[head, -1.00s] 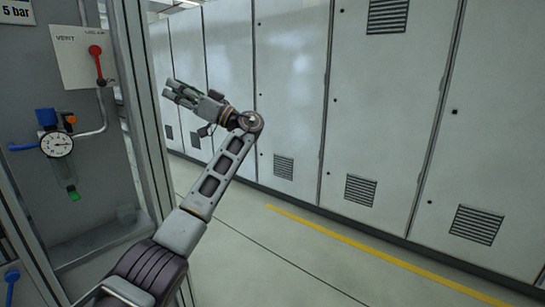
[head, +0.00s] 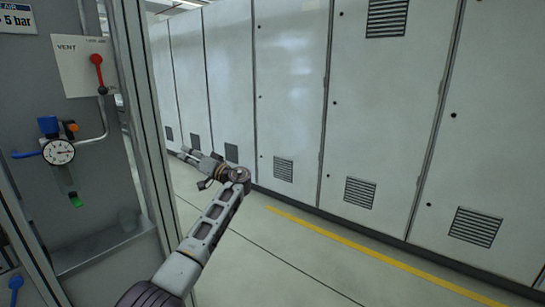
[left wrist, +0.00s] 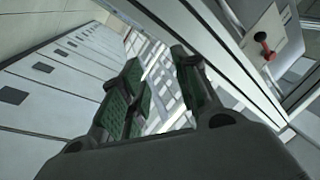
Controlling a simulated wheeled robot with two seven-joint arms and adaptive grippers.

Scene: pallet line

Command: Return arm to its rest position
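My left arm (head: 210,225) reaches up from the lower left in the head view, bent at a joint. My left gripper (head: 184,154) points left beyond that joint, in front of the grey cabinets and to the right of the frame post. In the left wrist view my left gripper (left wrist: 158,58) has its two green-padded fingers apart with nothing between them. My right gripper is in neither view.
At the left stands a grey panel with a red vent lever (head: 97,74), upright, and a pressure gauge (head: 59,152). A metal frame post (head: 150,130) edges it. Tall grey cabinets (head: 290,100) line the back. The floor (head: 270,265) with its yellow line is clear.

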